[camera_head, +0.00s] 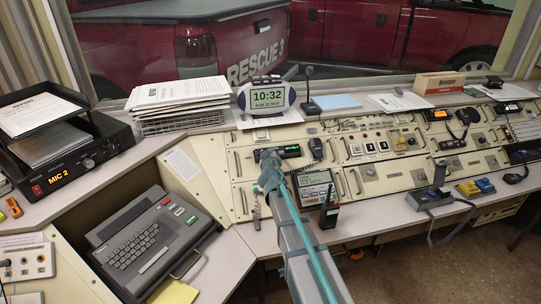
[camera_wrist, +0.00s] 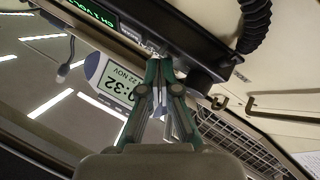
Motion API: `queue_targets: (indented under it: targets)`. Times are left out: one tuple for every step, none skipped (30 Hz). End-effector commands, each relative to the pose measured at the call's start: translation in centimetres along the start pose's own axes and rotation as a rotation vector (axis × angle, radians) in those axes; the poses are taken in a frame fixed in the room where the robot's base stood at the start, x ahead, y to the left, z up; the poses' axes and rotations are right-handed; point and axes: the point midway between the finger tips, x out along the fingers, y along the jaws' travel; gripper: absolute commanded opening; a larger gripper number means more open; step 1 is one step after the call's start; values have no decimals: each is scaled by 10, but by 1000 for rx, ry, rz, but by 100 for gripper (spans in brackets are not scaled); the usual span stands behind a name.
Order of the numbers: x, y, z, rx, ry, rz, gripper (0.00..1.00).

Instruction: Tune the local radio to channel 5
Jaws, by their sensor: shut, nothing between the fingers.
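A black radio with a green display (camera_head: 290,151) sits in the upper left part of the console's middle panel. In the wrist view, the radio (camera_wrist: 150,22) crosses the top, turned over, and its display (camera_wrist: 95,12) shows CH and VOL text; the channel digit looks like 1 but is hard to read. My gripper (camera_head: 268,158) is at the radio's left end in the head view and covers part of it. In the wrist view, my gripper (camera_wrist: 160,62) is shut and empty, its tips close to the radio's face; I cannot tell whether they touch a knob.
A hand microphone (camera_head: 316,149) hangs right of the radio, its coiled cord (camera_wrist: 254,25) close in the wrist view. A clock (camera_head: 266,97) stands on the ledge above. A handheld radio (camera_head: 329,207) and a lit screen (camera_head: 315,188) are below. A typewriter-like keyboard (camera_head: 140,246) is at left.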

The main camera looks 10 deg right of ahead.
Motion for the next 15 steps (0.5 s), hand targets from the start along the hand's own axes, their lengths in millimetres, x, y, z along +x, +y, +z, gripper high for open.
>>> queue_targets:
  targets:
    - [1, 0, 1, 0, 0, 0, 0]
    - [1, -1, 1, 0, 0, 0, 0]
    - [1, -1, 1, 0, 0, 0, 0]
    - [1, -1, 1, 0, 0, 0, 0]
    - [1, -1, 1, 0, 0, 0, 0]
    - [1, -1, 1, 0, 0, 0, 0]
    - [1, 0, 1, 0, 0, 0, 0]
    - [1, 0, 0, 0, 0, 0, 0]
    - [0, 0, 0, 0, 0, 0, 0]
    - [0, 0, 0, 0, 0, 0, 0]
    - [-1, 1, 0, 0, 0, 0, 0]
    - [-2, 1, -1, 0, 0, 0, 0]
    - [-3, 2, -2, 0, 0, 0, 0]
    - [-4, 3, -3, 0, 0, 0, 0]
    - [-5, 4, -4, 1, 0, 0, 0]
